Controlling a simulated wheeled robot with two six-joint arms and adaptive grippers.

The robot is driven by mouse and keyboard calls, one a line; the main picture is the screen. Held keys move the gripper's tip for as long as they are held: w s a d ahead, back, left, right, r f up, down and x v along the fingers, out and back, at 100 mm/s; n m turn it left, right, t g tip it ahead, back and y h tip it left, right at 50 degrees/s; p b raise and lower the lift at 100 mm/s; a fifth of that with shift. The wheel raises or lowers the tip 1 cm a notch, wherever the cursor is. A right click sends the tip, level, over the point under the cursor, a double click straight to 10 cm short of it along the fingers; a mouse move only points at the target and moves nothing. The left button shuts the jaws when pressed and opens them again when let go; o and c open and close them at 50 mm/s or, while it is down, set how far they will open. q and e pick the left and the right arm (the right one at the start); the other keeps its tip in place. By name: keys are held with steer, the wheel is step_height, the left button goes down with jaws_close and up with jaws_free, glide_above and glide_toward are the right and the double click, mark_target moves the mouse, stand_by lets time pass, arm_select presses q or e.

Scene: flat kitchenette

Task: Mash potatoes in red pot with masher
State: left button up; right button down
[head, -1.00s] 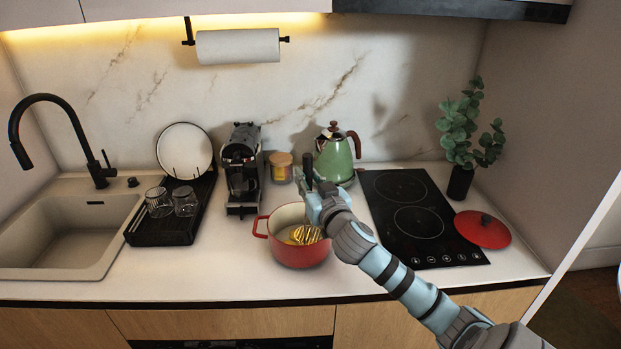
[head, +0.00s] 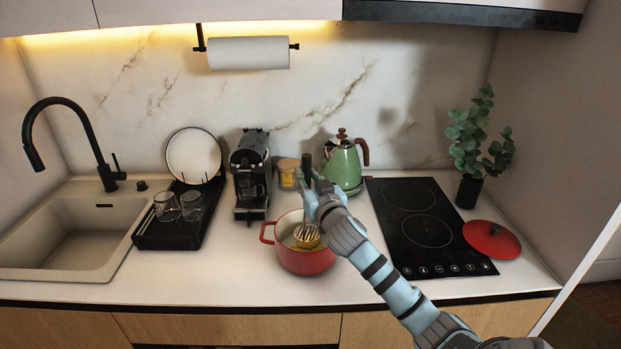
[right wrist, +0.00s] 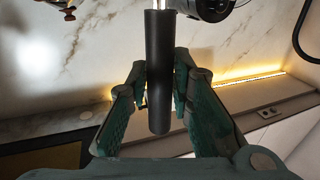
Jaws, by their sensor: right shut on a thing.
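The red pot (head: 306,262) stands on the counter left of the black cooktop, with no lid on it. Yellow potato (head: 290,241) shows inside, partly hidden by the masher and the pot wall. My right gripper (head: 312,190) is above the pot, shut on the black handle of the masher (head: 307,236). The masher's slotted metal head is down inside the pot; how firmly it touches the potato I cannot tell. In the right wrist view, the masher handle (right wrist: 158,70) is between the fingers of my right gripper (right wrist: 160,92). My left gripper is not in view.
A green kettle (head: 343,166), a small jar (head: 287,172) and a coffee machine (head: 249,175) stand behind the pot. The red lid (head: 491,240) lies right of the cooktop (head: 425,225). A black rack (head: 172,232) with glasses is at left. The counter in front is clear.

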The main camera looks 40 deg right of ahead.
steer(key=shift+f, duration=0.1)
steer(key=shift+f+b, duration=1.4)
steer(key=shift+f, duration=0.2)
steer(key=shift+r, duration=0.15)
step_height(320, 180, up, 4)
steer(key=p, duration=0.3)
steer(key=shift+f+p, duration=0.25)
steer(key=shift+p, duration=0.1)
steer(key=shift+f, duration=0.1)
